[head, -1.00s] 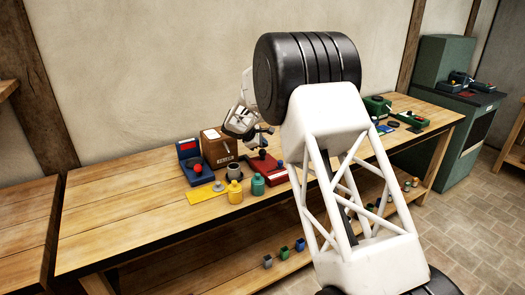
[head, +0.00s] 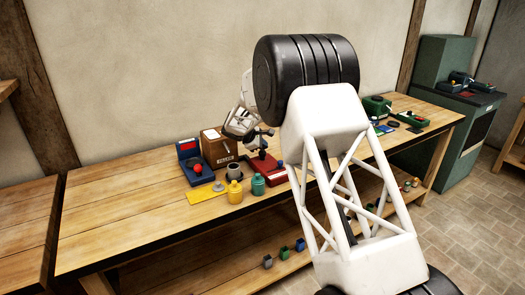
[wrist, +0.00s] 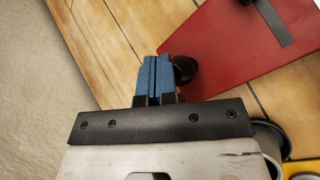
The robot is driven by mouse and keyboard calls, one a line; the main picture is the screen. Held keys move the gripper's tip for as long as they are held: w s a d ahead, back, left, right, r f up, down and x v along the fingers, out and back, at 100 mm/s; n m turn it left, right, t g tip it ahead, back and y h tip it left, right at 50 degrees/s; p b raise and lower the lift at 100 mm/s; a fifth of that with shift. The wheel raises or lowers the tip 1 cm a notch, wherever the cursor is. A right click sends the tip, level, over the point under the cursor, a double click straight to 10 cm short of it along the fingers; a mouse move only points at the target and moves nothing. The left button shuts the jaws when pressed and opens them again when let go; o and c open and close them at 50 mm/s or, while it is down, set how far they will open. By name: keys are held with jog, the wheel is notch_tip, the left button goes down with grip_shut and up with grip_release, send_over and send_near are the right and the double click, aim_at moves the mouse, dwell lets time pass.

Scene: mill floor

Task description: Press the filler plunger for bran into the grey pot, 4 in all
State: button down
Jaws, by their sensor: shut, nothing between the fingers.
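My gripper (wrist: 152,76) is shut and empty, its blue fingers pressed together. In the head view it (head: 264,134) is above the red base behind the row of pots. A brown box with a filler label (head: 217,149) stands on the bench, left of my gripper. The grey pot (head: 235,171) stands in front of it; a grey rim (wrist: 268,135) shows at the lower right of the wrist view. A black knob (wrist: 185,68) is right beside my fingertips, over the red base (wrist: 235,50); I cannot tell whether they touch. Which plunger is for bran is not readable.
A blue device with a red display (head: 189,148) is left of the filler box. A yellow pot (head: 235,192) and a teal pot (head: 258,185) stand in front. A yellow mat (head: 204,203) lies left of them. The bench's left part is clear.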

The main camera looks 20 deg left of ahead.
jog(key=shift+f, duration=0.55)
dwell(0.8)
jog(key=shift+r, duration=1.35)
jog(key=shift+r, duration=2.5)
jog(key=shift+r, duration=0.1)
dwell(0.8)
jog(key=shift+r, duration=1.8)
jog(key=shift+f, duration=0.1)
